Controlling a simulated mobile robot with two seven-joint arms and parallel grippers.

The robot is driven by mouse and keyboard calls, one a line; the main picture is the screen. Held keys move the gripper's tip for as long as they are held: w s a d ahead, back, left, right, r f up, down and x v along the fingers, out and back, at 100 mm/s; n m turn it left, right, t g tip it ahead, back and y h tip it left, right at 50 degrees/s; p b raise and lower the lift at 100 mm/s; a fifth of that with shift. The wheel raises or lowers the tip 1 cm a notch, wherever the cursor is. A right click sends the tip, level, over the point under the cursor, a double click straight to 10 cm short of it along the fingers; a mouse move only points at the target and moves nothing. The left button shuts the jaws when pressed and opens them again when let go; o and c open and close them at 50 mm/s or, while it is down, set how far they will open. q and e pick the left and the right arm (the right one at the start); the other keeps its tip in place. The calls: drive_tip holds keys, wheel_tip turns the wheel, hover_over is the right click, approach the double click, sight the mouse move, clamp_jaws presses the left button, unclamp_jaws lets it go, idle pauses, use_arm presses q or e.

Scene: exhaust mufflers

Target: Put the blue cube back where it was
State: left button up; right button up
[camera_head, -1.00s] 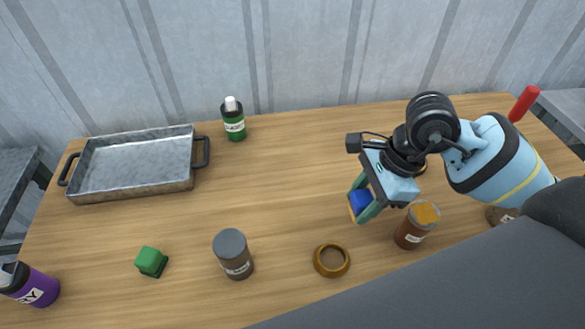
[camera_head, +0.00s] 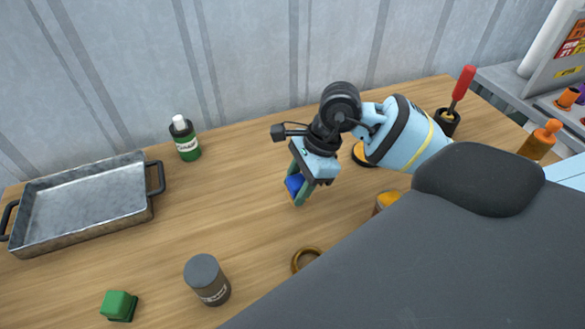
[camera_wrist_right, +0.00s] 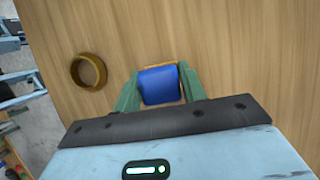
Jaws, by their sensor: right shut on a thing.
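The blue cube (camera_head: 294,184) is between the fingers of my right gripper (camera_head: 299,188) in the head view, right of the middle of the wooden table. In the right wrist view the blue cube (camera_wrist_right: 160,86) sits between the two green fingers of the right gripper (camera_wrist_right: 160,92), which are shut on it. A thin tan-orange edge shows at the cube's far side. I cannot tell whether the cube touches the table. My left gripper is not in view.
A metal tray (camera_head: 20,222) stands at left, a green bottle (camera_head: 184,140) behind. A green cube (camera_head: 118,306), a grey-lidded jar (camera_head: 207,280) and a brown ring (camera_head: 306,259) lie nearer. An orange-topped jar (camera_head: 386,201) is partly hidden. Bare table lies between bottle and gripper.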

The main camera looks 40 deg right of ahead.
drive_tip(key=w+d, duration=0.1)
drive_tip(key=w, duration=0.1)
drive_tip(key=w+d, duration=0.1)
drive_tip(key=w, duration=0.1)
drive_tip(key=w+d, duration=0.1)
drive_tip(key=w, duration=0.2)
drive_tip(key=shift+d+f, duration=0.25)
drive_tip(key=shift+f, duration=0.05)
drive_tip(key=shift+f+p, duration=0.45)
drive_tip(key=shift+f, duration=1.35)
drive_tip(key=shift+f, duration=0.15)
drive_tip(key=o, duration=0.9)
drive_tip(key=shift+o, duration=0.2)
drive_tip(key=shift+r, duration=0.25)
drive_tip(key=v, duration=1.2)
drive_tip(key=shift+d+f, duration=0.1)
